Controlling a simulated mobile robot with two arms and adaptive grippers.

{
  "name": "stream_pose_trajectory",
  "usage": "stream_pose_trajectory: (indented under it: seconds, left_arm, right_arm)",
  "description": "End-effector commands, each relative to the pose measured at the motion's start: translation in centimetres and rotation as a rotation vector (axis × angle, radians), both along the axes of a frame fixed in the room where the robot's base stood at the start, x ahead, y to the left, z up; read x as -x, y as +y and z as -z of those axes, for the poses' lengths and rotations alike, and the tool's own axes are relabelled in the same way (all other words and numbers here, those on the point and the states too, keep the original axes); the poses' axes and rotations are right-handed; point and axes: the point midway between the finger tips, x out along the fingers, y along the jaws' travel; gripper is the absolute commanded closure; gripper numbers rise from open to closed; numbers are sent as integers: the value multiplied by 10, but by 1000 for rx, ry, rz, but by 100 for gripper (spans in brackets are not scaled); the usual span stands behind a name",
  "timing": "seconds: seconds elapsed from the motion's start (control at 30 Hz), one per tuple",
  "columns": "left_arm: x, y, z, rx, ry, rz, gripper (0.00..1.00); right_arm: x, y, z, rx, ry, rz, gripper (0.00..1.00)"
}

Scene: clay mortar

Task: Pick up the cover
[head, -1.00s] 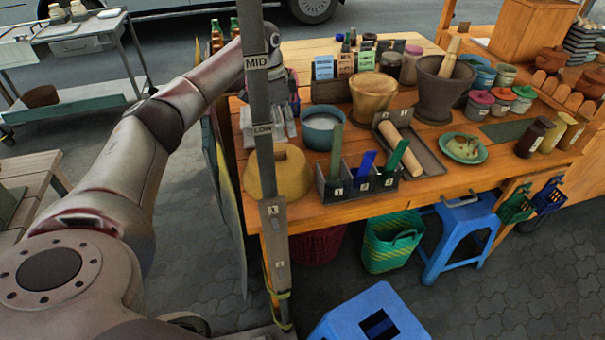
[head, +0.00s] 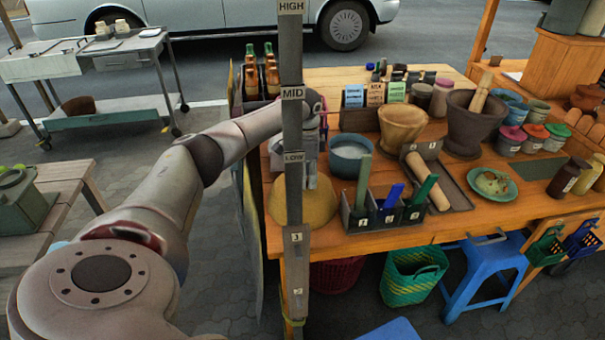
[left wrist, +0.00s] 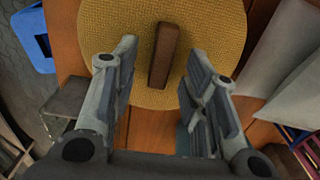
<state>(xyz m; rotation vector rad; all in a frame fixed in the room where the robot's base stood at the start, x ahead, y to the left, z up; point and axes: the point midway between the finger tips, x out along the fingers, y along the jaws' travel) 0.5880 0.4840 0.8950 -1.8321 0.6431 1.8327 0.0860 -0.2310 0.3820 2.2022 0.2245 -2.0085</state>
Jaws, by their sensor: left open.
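The cover is a round, yellow woven dome (head: 322,205) at the left front of the wooden table, partly hidden behind a grey post. In the left wrist view the cover (left wrist: 220,28) fills the upper middle, with a brown bar handle (left wrist: 167,55) on top. My left gripper (head: 310,178) is just above the cover in the head view. In the left wrist view my left gripper (left wrist: 163,58) is open, with one finger on each side of the handle and visible gaps to it. Nothing is held. My right gripper does not show.
The post (head: 293,120) with height labels stands in front of the cover. A blue-grey bowl (head: 352,155) and a divided holder (head: 385,215) with coloured sticks are close on its right. Bottles (head: 262,75) stand behind. Mortars and jars crowd the table further right.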

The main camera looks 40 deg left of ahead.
Motion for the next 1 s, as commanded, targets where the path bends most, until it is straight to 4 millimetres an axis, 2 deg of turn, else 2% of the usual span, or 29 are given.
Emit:
stream_pose_trajectory:
  seconds: [0.1, 0.3, 0.63, 1.0]
  left_arm:
    - [0, 0, 8, -1, 1, -1, 59]
    - [0, 0, 8, -1, -1, 0, 59]
    - [0, 0, 8, -1, -1, 0, 100]
    - [0, 0, 7, 0, -1, 0, 100]
  right_arm:
    - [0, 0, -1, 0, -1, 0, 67]
    - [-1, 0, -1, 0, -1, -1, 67]
    - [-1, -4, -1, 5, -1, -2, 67]
    - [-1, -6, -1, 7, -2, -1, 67]
